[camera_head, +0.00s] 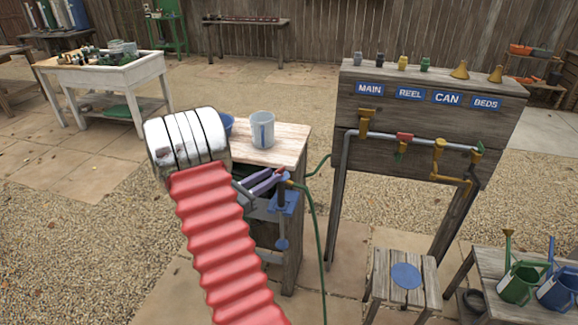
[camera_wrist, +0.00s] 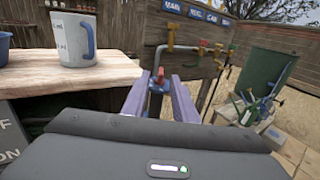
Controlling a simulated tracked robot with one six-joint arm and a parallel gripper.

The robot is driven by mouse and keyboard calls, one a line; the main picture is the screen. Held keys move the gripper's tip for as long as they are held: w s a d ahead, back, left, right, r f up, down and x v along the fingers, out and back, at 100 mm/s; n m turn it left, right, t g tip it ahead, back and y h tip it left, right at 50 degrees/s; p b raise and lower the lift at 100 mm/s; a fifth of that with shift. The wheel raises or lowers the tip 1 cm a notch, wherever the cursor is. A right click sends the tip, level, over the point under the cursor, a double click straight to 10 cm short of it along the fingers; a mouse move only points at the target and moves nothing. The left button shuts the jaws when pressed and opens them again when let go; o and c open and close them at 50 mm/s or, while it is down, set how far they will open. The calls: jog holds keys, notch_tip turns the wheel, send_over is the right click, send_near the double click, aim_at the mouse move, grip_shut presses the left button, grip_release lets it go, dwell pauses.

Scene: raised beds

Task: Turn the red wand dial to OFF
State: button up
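I cannot tell whether either finger touches the dial. My arm's wrist hides part of the bench there. The dial's pointer and markings are too small to read.
A grey jug (camera_head: 262,130) and a blue bowl (camera_head: 227,124) stand on the wooden bench (camera_head: 290,137), left of the gripper. A green hose (camera_head: 316,225) hangs beside it. A board with labelled taps (camera_head: 425,110) stands to the right. A partly hidden sign (camera_wrist: 12,145) reads "ON".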

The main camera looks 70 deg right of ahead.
aim_at(284, 168)
jog(key=x, duration=0.9)
jog(key=shift+c, duration=0.2)
grip_shut()
jog(key=shift+w+d, duration=0.1)
jog(key=shift+d, duration=0.05)
